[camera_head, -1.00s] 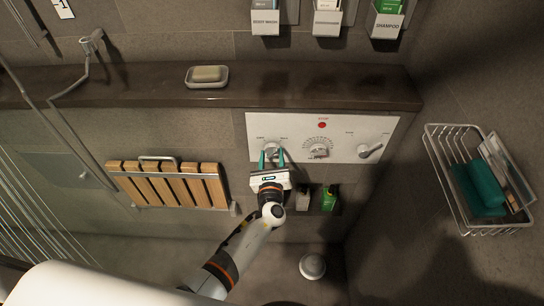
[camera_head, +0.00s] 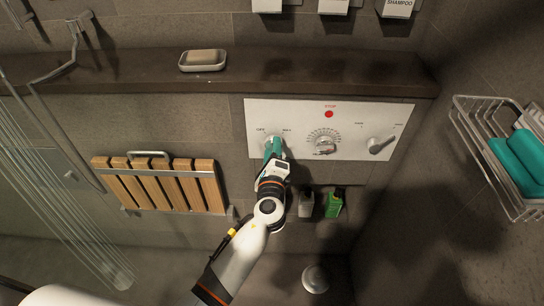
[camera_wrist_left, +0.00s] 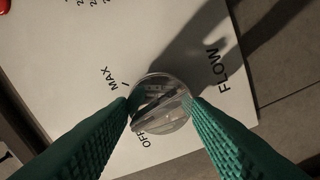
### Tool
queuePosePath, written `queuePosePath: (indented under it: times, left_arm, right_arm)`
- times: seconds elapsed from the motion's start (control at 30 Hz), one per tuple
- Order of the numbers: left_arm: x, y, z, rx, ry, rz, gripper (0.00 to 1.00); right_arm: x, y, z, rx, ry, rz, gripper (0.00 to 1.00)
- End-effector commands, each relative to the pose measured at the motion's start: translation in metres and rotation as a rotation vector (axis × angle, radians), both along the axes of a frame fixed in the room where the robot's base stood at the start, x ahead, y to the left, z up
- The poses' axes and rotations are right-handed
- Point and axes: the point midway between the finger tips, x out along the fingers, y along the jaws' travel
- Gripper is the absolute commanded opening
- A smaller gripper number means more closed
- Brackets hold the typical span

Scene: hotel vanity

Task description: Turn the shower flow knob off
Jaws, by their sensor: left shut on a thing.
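The control panel (camera_head: 355,118) is a white plate on the tiled wall below the ledge. Its clear round flow knob (camera_wrist_left: 160,101) shows in the left wrist view, with MAX and OFF printed to its left and FLOW to its upper right. A diagonal grip bar crosses the knob; which mark it points at I cannot tell. My left gripper (camera_head: 275,144) is at the panel's left end, its teal fingers shut on the knob, one on each side. In the head view the fingers largely hide the knob. My right gripper is not in view.
The temperature dial (camera_head: 325,141) and a lever knob (camera_head: 381,144) are to the right. Bottles (camera_head: 332,203) stand below the panel. A wire basket (camera_head: 500,155) hangs at right, a slatted wooden seat (camera_head: 165,184) at left. Thin slanting streaks, possibly water, show at far left.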

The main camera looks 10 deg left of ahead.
Motion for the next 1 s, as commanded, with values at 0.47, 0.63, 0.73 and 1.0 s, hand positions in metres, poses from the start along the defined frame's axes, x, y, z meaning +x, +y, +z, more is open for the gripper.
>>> queuePosePath:
  times: [0.47, 0.63, 0.73, 1.0]
  left_arm:
    - [0.002, -0.005, 0.004, -0.373, -0.094, -0.012, 0.22]
    - [0.002, -0.004, 0.006, -0.444, -0.110, -0.012, 0.22]
    - [0.002, -0.004, 0.007, -0.472, -0.117, -0.013, 0.22]
    - [0.002, -0.005, 0.009, -0.498, -0.124, -0.014, 0.22]
  right_arm:
    - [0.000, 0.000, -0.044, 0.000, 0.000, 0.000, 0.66]
    - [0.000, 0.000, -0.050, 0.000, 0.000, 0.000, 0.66]
    - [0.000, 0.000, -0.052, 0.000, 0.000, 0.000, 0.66]
    - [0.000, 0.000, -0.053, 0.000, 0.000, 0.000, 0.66]
